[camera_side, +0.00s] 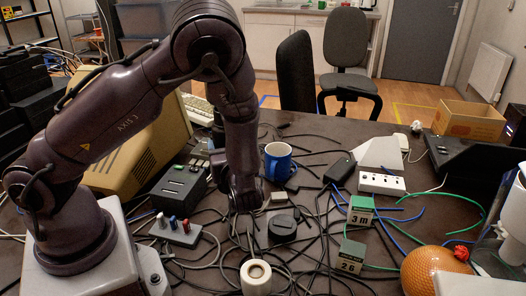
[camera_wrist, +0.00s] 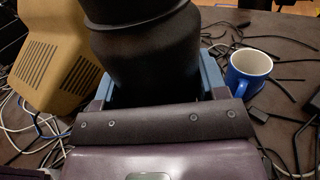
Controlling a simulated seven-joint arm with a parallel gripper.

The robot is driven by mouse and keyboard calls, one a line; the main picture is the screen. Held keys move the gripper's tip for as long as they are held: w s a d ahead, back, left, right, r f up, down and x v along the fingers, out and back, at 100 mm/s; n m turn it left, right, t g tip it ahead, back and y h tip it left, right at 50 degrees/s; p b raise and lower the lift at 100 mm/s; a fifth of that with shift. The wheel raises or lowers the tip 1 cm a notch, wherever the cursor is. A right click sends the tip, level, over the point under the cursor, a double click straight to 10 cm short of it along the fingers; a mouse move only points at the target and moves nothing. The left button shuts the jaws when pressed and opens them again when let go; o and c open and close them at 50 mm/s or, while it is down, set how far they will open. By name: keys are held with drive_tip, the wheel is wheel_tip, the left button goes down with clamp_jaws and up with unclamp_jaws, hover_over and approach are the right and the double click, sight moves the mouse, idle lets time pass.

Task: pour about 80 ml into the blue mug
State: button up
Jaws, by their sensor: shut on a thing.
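The blue mug (camera_side: 278,162) stands upright on the table, right of my gripper in the side view. In the wrist view the mug (camera_wrist: 247,71) is at the right, handle towards me; its pale inside shows no clear liquid. My gripper (camera_side: 243,192) is low over the table, left of and nearer than the mug. In the wrist view my gripper (camera_wrist: 156,88) is shut on a wide black rounded container (camera_wrist: 147,45), its blue-grey fingers at either side. The container is apart from the mug. Its opening and contents are out of sight, and I cannot make it out in the side view.
Loose cables cover much of the table. A beige monitor (camera_side: 150,140) stands left. A white power strip (camera_side: 382,183) lies beyond the blocks.

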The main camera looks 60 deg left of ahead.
drive_tip(key=w+a+f, duration=0.7)
drive_tip(key=shift+a+t, duration=0.4)
drive_tip(key=shift+w+m, duration=0.1)
drive_tip(key=shift+m, duration=0.4)
